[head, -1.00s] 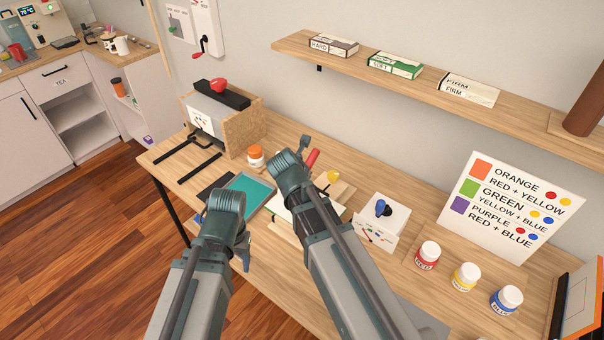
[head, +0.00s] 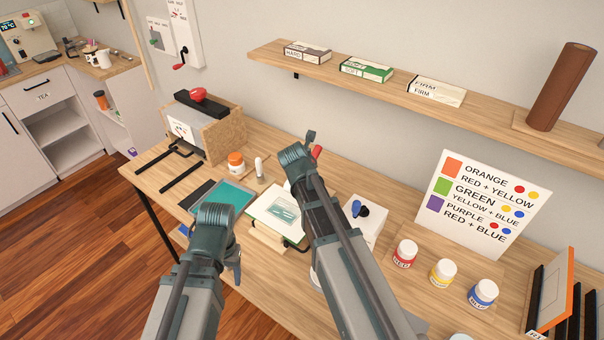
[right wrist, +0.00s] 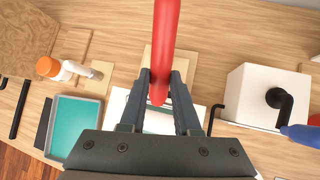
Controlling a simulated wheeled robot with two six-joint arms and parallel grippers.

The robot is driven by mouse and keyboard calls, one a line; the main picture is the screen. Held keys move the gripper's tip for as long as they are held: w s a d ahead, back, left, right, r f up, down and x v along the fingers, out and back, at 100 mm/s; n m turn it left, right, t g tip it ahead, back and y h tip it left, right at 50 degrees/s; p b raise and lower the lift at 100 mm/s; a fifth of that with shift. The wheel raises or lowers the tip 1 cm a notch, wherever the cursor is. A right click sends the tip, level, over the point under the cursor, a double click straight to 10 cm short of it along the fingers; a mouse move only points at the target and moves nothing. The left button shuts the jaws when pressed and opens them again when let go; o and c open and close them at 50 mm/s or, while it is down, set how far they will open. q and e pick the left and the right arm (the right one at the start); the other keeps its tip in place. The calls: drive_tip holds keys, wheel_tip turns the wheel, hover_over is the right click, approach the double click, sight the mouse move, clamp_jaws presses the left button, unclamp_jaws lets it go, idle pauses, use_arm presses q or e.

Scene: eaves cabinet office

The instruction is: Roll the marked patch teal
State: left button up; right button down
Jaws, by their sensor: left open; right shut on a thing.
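A tray of teal paint (head: 228,196) lies left of a framed white sheet (head: 262,210) on the desk; the tray also shows in the right wrist view (right wrist: 76,124). The sheet has a teal patch (head: 284,211) with paler areas. My right gripper (head: 312,150) is shut on a red handle (right wrist: 166,45), above and to the right of the sheet. My left gripper (head: 236,262) is open and empty, in front of the tray and sheet.
Red (head: 405,253), yellow (head: 443,272) and blue (head: 483,294) jars stand farther right. A shelf (head: 400,97) hangs above.

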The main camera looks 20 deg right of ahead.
drive_tip(key=shift+f, duration=0.15)
wheel_tip(320, 180, down, 5)
drive_tip(key=b, duration=0.5)
drive_tip(key=shift+f+b, duration=0.4)
drive_tip(key=shift+b, duration=0.1)
idle(0.7)
drive_tip(key=shift+s+a, duration=0.1)
drive_tip(key=shift+s+a+r, duration=0.1)
drive_tip(key=shift+s+a, duration=0.45)
drive_tip(key=shift+a, duration=0.15)
drive_tip(key=shift+s+a, duration=0.6)
drive_tip(key=shift+a, duration=0.2)
